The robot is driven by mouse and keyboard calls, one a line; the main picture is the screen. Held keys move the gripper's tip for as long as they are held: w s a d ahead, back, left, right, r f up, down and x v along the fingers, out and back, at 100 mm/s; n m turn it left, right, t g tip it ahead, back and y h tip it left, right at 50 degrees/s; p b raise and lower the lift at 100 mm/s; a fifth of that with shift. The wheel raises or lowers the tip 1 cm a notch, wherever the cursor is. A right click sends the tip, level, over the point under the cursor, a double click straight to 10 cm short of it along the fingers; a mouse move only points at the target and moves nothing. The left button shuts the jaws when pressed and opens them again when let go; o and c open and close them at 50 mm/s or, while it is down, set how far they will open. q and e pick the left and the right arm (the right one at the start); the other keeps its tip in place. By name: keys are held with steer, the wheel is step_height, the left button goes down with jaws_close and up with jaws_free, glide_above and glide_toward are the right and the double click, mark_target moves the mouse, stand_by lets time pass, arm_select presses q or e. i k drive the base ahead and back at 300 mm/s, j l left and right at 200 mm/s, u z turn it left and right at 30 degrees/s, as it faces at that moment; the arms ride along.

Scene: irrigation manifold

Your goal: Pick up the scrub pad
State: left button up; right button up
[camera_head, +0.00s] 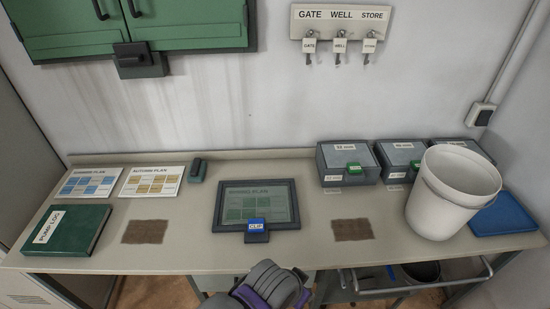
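I cannot pick out a scrub pad for certain. A small dark block with a green side (197,170) lies at the back of the bench, right of the plan cards; I cannot tell whether it is the pad. Grey and purple parts, probably mine, rise at the bottom middle in front of the bench edge. No gripper fingertips can be made out, and nothing is seen held.
The bench (310,258) carries a green log book (66,230), two plan cards, a framed board (257,204) with a blue clip, grey boxes (348,162), a white bucket (453,192) and a blue tray (504,214). Two brown patches (145,231) mark the top. A rail runs below.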

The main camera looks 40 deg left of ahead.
mark_target(197, 171)
steer(key=u, duration=2.2)
steer(key=z, duration=0.6)
steer(key=i+j+z, duration=0.1)
steer(key=j+z, duration=0.45)
steer(key=z, duration=0.15)
steer(key=j+z, duration=0.5)
steer(key=j, duration=0.35)
steer(key=k+j, duration=0.1)
steer(key=j, duration=0.4)
steer(key=j+z, duration=0.15)
steer(key=j, duration=0.3)
steer(key=k, duration=0.05)
